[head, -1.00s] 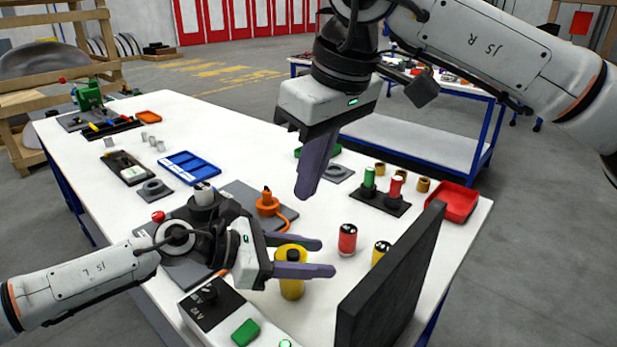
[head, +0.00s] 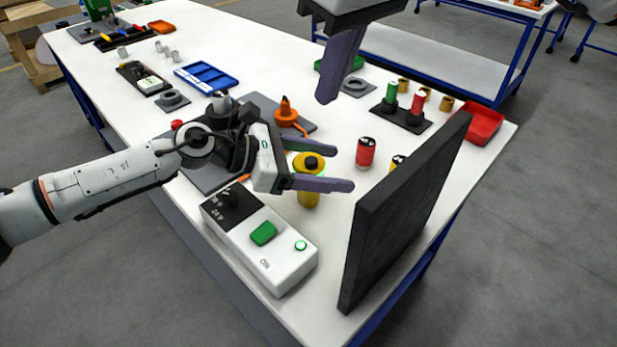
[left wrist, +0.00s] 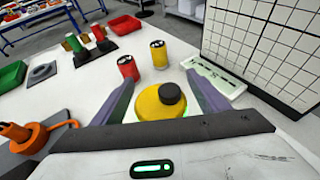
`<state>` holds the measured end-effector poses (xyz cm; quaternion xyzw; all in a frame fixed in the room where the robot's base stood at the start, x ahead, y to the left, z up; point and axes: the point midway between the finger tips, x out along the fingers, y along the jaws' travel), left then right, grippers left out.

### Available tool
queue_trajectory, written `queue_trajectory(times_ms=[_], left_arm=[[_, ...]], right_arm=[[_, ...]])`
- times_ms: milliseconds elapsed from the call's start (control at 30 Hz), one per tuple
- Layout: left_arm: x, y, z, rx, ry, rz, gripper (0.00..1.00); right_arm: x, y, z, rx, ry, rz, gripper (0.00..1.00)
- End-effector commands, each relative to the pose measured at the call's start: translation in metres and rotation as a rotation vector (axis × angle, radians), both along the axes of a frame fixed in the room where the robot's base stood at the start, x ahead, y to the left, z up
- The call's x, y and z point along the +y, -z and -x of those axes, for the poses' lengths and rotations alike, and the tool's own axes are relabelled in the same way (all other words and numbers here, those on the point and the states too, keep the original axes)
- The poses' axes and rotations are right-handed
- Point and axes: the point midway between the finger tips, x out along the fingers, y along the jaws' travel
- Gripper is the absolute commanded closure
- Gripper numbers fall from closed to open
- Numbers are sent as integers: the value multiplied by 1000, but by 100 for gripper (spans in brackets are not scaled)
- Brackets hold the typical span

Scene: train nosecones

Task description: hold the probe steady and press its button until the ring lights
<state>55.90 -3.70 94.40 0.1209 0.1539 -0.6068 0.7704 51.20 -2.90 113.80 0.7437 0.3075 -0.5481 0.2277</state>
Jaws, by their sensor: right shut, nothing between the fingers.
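The yellow probe (head: 309,197) with a round black button on top shows between the fingers of my left gripper (head: 325,166) in the head view.
A dark upright panel (head: 400,220) stands at right. A white box with a green button (head: 280,265) and a lit green lamp lies in front. A red can (head: 366,153) stands beyond the probe. A red tray (head: 483,125) and blue tray (head: 207,78) lie farther back.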

Motion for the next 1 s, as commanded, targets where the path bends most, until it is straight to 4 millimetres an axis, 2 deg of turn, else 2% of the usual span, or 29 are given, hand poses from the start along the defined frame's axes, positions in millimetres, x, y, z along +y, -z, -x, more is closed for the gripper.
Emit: queue_trajectory(times_ms=[167,267,700,833,1000], left_arm=[[2,-1,0,0,-1,0,32],[11,-5,2,0,-1,1,32],[89,-37,21,0,-2,0,32],[102,-43,24,2,-2,-1,32],[108,-46,26,0,0,0,32]], right_arm=[[0,0,0,0,0,0,100],[0,0,0,0,0,0,100],[0,0,0,0,0,0,100],[0,0,0,0,0,0,100],[0,0,0,0,0,0,100]])
